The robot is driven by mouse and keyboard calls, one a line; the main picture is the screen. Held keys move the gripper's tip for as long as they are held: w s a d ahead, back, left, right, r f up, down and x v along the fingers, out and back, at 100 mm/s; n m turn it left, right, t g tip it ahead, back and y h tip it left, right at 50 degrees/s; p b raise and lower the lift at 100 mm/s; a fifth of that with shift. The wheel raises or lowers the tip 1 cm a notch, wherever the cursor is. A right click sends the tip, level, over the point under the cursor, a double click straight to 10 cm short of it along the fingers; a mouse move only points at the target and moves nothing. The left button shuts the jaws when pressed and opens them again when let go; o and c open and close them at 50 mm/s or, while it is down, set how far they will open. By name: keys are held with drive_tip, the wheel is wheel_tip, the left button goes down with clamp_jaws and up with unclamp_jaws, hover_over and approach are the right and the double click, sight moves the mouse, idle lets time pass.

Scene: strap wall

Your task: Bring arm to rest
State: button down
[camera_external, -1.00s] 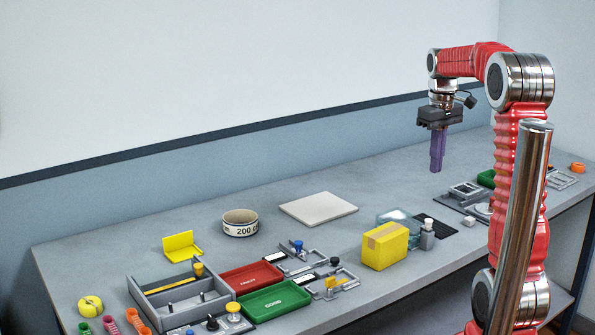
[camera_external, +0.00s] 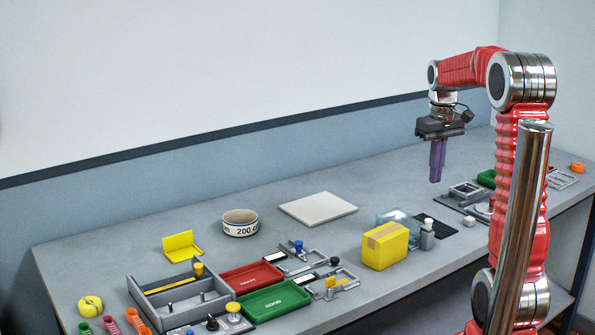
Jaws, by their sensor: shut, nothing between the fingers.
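My gripper (camera_external: 436,178) shows in the external view at the right. Its purple fingers point straight down and are shut together with nothing between them. It hangs above the grey bench (camera_external: 340,240), clear of the objects on it. My red and silver arm reaches to it from the right side of the picture.
A yellow box (camera_external: 385,246) and a clear container (camera_external: 398,218) stand below and left of my gripper. Grey fixtures (camera_external: 463,190) lie just right of it. A white board (camera_external: 317,209), a round bowl (camera_external: 240,223), red (camera_external: 249,277) and green (camera_external: 274,300) trays lie farther left.

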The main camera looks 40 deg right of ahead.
drive_tip(key=s+a+t, duration=0.1)
drive_tip(key=s+a, duration=0.4)
drive_tip(key=a, duration=0.3)
drive_tip(key=s+a+n+t, duration=0.1)
drive_tip(key=s+a+t, duration=0.1)
drive_tip(key=s+a, duration=0.3)
drive_tip(key=s+a+n+t, duration=0.1)
drive_tip(key=s+a, duration=0.4)
drive_tip(key=a, duration=0.6)
drive_tip(key=shift+s+a+r+t, duration=0.15)
drive_tip(key=shift+s+r+t, duration=0.1)
drive_tip(key=shift+t, duration=0.35)
